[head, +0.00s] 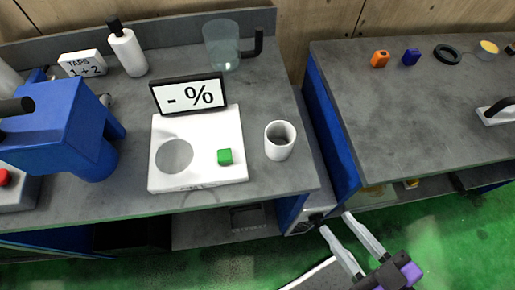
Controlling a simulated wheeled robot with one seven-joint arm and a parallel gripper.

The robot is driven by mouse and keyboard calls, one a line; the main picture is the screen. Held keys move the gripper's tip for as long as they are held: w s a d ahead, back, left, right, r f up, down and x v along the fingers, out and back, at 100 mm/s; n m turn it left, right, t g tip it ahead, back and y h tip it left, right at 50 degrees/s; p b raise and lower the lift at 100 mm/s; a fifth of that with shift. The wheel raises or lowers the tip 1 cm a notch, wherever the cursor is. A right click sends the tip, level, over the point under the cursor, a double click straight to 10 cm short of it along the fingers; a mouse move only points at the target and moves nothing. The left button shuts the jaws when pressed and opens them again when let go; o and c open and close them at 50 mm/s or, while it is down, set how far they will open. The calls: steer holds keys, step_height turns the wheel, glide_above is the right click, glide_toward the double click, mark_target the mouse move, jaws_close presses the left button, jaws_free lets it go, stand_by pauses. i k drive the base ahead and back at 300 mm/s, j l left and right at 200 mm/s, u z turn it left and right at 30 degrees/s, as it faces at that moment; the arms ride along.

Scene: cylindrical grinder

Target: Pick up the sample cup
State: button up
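The white cup (280,140), which looks like the sample cup, stands upright on the grey bench top, near its right edge. It is just right of a white scale. My gripper (354,245) is at the lower right, in front of the benches and over the green floor. Its two pale fingers are apart with nothing between them. It is well clear of the cup, to its lower right in the picture.
A gap separates the right bench (400,110).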

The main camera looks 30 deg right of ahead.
mark_target(280, 136)
steer(key=k+l+u, duration=0.2)
steer(key=l, duration=0.2)
steer(key=k+l+u, duration=0.15)
steer(key=l, duration=0.25)
steer(key=k+l+u, duration=0.2)
steer(key=k+l, duration=0.1)
steer(key=l, duration=0.05)
